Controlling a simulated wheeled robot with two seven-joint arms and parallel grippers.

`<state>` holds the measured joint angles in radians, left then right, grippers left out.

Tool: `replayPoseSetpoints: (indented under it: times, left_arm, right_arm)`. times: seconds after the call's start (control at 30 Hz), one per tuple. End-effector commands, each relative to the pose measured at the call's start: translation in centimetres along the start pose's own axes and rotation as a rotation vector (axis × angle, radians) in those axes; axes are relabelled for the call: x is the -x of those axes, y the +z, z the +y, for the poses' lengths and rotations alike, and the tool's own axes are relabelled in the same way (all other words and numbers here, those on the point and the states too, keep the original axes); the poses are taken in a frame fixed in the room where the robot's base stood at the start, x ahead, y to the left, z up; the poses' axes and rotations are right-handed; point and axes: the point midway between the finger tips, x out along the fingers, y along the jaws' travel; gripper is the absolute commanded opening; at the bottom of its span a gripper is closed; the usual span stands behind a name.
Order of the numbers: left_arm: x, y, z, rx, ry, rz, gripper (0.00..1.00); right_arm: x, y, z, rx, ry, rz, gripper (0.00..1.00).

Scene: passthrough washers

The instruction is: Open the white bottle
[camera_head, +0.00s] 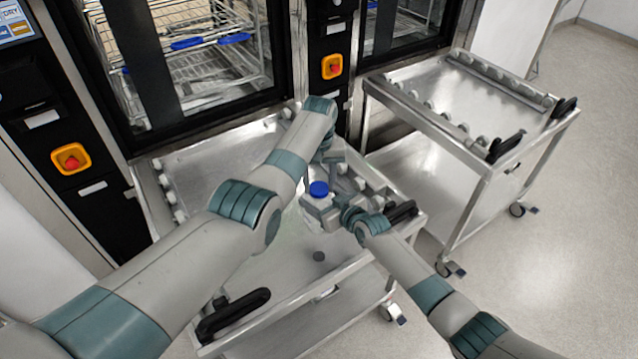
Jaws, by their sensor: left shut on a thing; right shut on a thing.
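The white bottle's round blue cap (318,188) shows at the middle of the view, above the near cart; its body is mostly hidden by my grippers. My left gripper (326,186) reaches in from behind and to the right of the cap, shut on the bottle; I cannot tell whether its fingers touch the cap or the body. My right gripper (322,208) comes from the lower right and is shut on the bottle just below the cap. The cap appears upright and on the bottle.
The near steel cart (215,165) lies under my arms, with black handles (235,312) at its front edge. A second cart (475,95) stands at right. Washers with glass doors and wire racks (190,60) stand behind. Open floor (560,230) lies at right.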

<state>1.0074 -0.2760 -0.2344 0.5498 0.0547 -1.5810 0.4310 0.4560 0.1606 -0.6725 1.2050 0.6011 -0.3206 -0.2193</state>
Motion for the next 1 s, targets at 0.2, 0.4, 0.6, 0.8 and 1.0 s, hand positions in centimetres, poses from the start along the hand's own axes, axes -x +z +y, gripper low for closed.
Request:
replayPoseSetpoints:
  times: [0.2,0.4,0.6,0.8,1.0]
  left_arm:
    - [0.11,-0.09,0.1,0.344,0.003,0.003,0.17]
    - [0.13,-0.12,0.05,0.663,0.003,0.003,0.17]
    - [0.17,-0.14,0.05,0.984,0.004,0.003,0.17]
    - [0.2,-0.16,0.02,1.303,0.004,0.003,0.17]
    - [0.23,-0.18,0.0,1.603,0.005,0.002,0.17]
  right_arm:
    - [-0.01,0.03,-0.14,0.0,-0.002,0.0,0.02]
    - [-0.01,0.04,-0.15,0.0,-0.002,0.0,0.02]
    - [0.0,0.05,-0.15,0.0,-0.002,0.0,0.02]
    - [0.0,0.05,-0.16,0.0,-0.002,-0.001,0.02]
    - [0.0,0.06,-0.15,0.0,-0.002,-0.001,0.02]
